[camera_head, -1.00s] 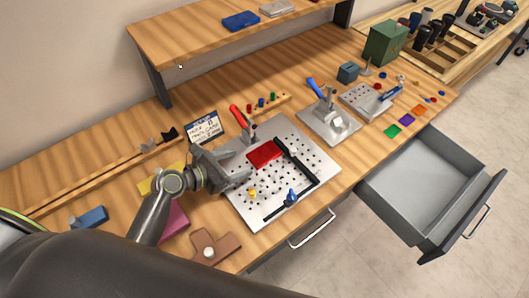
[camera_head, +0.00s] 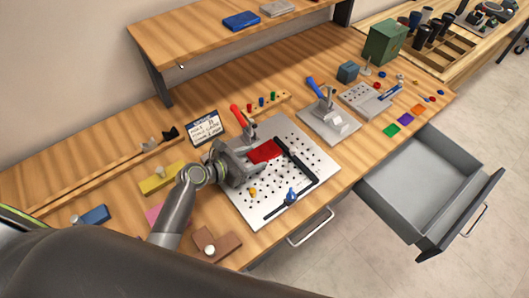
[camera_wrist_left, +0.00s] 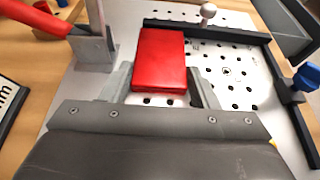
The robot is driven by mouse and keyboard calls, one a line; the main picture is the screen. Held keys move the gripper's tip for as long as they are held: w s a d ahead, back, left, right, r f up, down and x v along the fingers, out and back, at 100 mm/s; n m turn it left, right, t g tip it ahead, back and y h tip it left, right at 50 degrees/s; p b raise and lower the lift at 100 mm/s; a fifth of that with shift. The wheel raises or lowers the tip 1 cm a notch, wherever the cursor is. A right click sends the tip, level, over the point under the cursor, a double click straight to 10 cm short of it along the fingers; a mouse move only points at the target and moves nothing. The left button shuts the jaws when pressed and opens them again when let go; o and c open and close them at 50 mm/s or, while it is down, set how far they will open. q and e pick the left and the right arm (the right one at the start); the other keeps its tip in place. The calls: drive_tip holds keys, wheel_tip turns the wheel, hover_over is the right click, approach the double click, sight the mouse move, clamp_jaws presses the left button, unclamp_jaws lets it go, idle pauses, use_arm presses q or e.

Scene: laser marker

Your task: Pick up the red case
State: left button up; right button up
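The red case (camera_head: 264,151) lies flat on the perforated metal plate (camera_head: 265,205), inside the corner of a black L-shaped fence (camera_head: 302,166). It also shows in the left wrist view (camera_wrist_left: 160,58), straight ahead of the gripper. My left gripper (camera_head: 250,161) is low over the plate at the near left of the case. In the left wrist view its two fingers (camera_wrist_left: 160,88) are spread, one on each side of the case's near end. I cannot tell whether they touch it. My right gripper is not in view.
A red-handled toggle clamp (camera_head: 242,122) stands at the plate's left back edge. A blue knob (camera_head: 291,196) sits on the fence's near end, and a small yellow piece (camera_head: 252,191) is on the plate. An open grey drawer (camera_head: 415,185) juts out at the right.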

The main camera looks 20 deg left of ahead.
use_arm(q)
drive_tip(key=shift+c, duration=0.9)
